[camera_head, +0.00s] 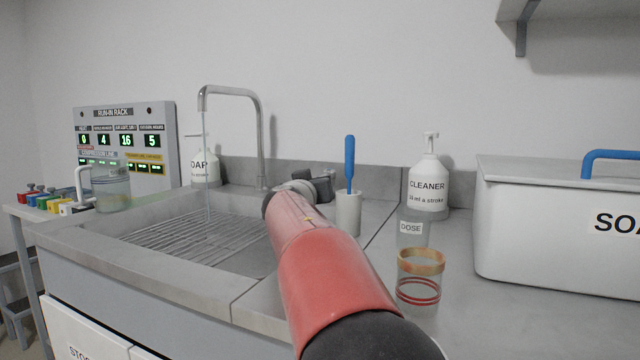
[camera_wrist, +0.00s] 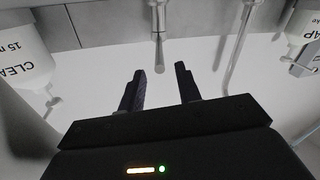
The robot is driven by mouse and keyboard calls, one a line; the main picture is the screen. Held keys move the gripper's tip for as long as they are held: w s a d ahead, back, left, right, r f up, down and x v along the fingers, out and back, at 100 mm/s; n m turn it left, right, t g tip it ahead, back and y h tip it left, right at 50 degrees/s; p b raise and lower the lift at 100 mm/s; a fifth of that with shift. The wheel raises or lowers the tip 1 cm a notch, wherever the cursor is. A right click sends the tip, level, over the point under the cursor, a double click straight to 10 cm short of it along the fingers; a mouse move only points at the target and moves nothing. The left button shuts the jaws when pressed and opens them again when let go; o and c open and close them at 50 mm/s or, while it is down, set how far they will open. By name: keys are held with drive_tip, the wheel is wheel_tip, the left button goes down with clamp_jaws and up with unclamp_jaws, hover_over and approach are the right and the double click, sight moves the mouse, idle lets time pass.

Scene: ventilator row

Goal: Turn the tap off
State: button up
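The tap (camera_head: 262,140) is a tall chrome swan-neck at the back of the sink. A thin stream of water (camera_head: 206,165) runs from its spout into the basin. My gripper (camera_head: 322,184) is over the back edge of the counter, right of the tap's base, mostly hidden behind my own wrist. In the wrist view my gripper (camera_wrist: 162,84) has its two dark fingers apart with nothing between them. A metal stem with a rounded end, which looks like the tap's lever (camera_wrist: 159,40), lies just beyond the fingertips, roughly in line with the gap. The tap's neck (camera_wrist: 238,50) stands to its right there.
A white cup with a blue-handled brush (camera_head: 348,205) stands close right of my gripper. A soap bottle (camera_head: 203,170) stands left of the tap.

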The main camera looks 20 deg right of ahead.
drive_tip(key=x, duration=0.1)
drive_tip(key=p+x, duration=0.1)
drive_tip(key=x, duration=0.1)
drive_tip(key=p+x, duration=0.1)
drive_tip(key=shift+w+d+r, duration=0.25)
drive_tip(key=shift+w+r, duration=0.05)
drive_tip(key=shift+w, duration=0.05)
drive_tip(key=shift+w+d+f, duration=0.15)
drive_tip(key=shift+w+d, duration=0.2)
drive_tip(key=shift+w, duration=0.2)
drive_tip(key=shift+c, duration=0.4)
clamp_jaws()
